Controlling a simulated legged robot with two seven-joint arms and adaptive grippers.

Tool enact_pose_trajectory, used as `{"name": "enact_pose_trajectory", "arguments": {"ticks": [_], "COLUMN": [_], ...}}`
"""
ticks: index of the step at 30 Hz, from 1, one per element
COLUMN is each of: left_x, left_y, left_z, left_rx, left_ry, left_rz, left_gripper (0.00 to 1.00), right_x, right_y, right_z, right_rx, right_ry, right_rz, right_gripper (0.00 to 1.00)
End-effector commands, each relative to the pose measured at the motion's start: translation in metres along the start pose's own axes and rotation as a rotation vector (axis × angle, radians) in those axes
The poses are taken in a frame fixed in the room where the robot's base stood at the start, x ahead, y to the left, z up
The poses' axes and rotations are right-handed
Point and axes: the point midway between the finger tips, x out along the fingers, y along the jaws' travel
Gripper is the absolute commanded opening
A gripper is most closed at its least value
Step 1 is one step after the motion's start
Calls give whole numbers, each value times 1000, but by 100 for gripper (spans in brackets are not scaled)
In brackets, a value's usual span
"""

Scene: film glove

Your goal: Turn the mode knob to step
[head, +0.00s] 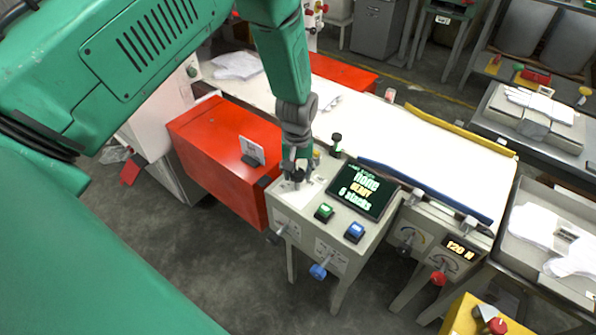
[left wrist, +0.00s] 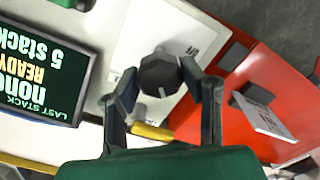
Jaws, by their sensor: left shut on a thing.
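The mode knob (left wrist: 159,74) is a dark, faceted knob on a light panel plate. A short pale pointer line on it points toward the bottom of the left wrist view. My left gripper (left wrist: 160,84) has its two fingers on opposite sides of the knob, shut on it. In the head view, my left gripper (head: 297,166) reaches down onto the control box's top panel (head: 291,206), largely covering the knob. Part of a printed label (left wrist: 192,48) shows beside the knob, too small and cut off to read surely. My right gripper is not in view.
A dark screen (head: 363,190) beside the knob reads "none READY 5 stacks". Green (head: 324,211) and blue (head: 355,231) buttons sit in front of it. A red cabinet (head: 222,152) with a small white card (head: 251,150) stands left. A white conveyor (head: 430,145) runs behind.

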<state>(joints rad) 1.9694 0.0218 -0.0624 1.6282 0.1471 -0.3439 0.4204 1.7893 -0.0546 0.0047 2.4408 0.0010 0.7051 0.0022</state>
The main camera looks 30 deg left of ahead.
Motion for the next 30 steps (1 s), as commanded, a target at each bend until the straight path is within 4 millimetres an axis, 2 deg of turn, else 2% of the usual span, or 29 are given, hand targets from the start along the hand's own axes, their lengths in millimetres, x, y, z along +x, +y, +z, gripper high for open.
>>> {"name": "enact_pose_trajectory", "arguments": {"ticks": [9,10,11,12,23,26,30], "left_x": [-3,-3,-3,-3,-5,-16,-44], "left_y": [2,2,2,2,1,2,2], "left_z": [-5,-5,-5,-5,-2,-3,-3], "left_rx": [1,1,0,0,1,1,1], "left_ry": [12,12,13,12,5,7,8], "left_rz": [6,6,6,6,3,4,4], "left_gripper": [7,39,50,56,56,56,56], "right_x": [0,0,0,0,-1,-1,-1], "right_y": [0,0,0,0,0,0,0], "right_z": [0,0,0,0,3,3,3], "right_rx": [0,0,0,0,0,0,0], "right_ry": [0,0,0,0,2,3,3], "right_rz": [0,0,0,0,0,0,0], "right_gripper": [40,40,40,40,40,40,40]}}
